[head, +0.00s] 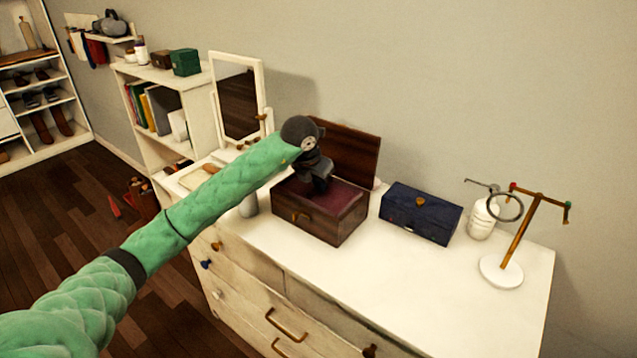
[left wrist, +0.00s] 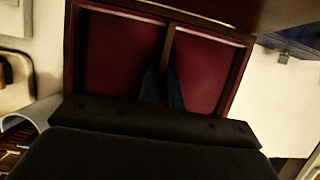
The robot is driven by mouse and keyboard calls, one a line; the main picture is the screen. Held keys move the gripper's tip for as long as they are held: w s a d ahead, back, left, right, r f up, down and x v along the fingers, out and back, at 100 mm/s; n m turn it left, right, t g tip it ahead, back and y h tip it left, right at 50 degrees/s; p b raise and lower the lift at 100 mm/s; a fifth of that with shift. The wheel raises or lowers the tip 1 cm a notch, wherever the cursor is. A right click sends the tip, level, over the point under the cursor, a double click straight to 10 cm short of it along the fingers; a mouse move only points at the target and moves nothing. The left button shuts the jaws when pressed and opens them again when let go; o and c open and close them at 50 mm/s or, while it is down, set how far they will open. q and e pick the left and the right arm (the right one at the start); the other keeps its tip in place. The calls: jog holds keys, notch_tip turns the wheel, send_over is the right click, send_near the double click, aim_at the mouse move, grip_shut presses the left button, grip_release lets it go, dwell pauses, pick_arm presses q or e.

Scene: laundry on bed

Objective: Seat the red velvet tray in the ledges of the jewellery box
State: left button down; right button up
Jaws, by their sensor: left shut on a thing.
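The brown wooden jewellery box (head: 305,214) stands on the white dresser with its lid raised at the back. The red velvet tray (head: 345,197) lies within the box opening; in the left wrist view the tray (left wrist: 208,75) shows two red compartments and a middle divider. My left gripper (head: 321,187) comes down over the box from above. In the left wrist view its dark fingertips (left wrist: 163,88) are on either side of the divider, shut on it. The ledges are hidden, and I cannot tell whether the tray rests on them. My right gripper is not in view.
A dark blue box (head: 420,213) stands just right of the jewellery box. A white jar (head: 482,219) and a jewellery stand (head: 512,255) are farther right. A mirror (head: 238,100) stands behind to the left. The dresser's front right top (head: 440,290) is clear.

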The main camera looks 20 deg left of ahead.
aim_at(312, 189)
pick_arm(q)
jog(key=shift+f+b, duration=0.95)
jog(key=shift+f, duration=0.45)
jog(key=c, duration=1.5)
grip_release()
jog(key=shift+r, duration=0.15)
jog(key=b+v, duration=0.2)
jog(key=v, duration=0.5)
jog(key=shift+s+r, duration=0.15)
jog(key=shift+r, duration=0.15)
